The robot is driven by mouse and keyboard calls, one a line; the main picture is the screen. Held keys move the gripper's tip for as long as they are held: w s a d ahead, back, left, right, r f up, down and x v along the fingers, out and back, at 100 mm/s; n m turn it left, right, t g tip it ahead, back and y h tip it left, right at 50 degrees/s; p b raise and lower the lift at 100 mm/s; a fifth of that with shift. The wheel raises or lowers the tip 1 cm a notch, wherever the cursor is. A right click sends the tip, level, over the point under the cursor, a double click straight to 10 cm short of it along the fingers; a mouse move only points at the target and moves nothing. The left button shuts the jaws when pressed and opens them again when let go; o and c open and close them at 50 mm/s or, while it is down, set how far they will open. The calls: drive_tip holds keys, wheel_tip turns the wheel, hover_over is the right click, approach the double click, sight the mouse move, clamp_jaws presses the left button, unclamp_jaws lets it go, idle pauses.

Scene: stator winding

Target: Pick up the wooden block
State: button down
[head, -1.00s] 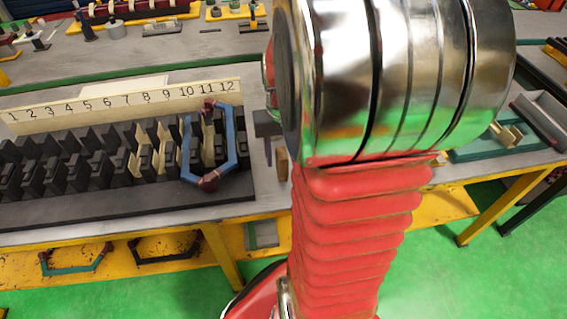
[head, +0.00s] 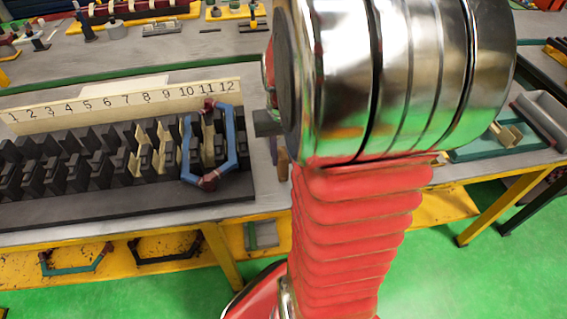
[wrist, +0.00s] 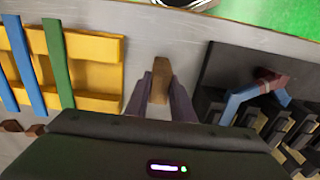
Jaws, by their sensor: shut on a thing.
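The wooden block (wrist: 160,80) is a small brown piece in the middle of the wrist view. My gripper (wrist: 160,98) is shut on it, with one dark finger along each side. In the head view the block (head: 283,165) shows only in part beside my arm, just right of the stator rack, and my arm hides most of the gripper. I cannot tell whether the block touches the table top below it.
A black slotted rack (head: 120,215) with a numbered board (head: 120,100) stands to the left. A blue coil (head: 232,140) sits in it near numbers 10 to 12. In the wrist view a yellow tray (wrist: 95,48) with blue and green strips lies left of the block.

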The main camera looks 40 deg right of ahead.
drive_tip(key=shift+r, duration=0.1)
idle(0.3)
wheel_tip(320, 180, up, 10)
drive_tip(key=shift+f, duration=0.1)
idle(0.4)
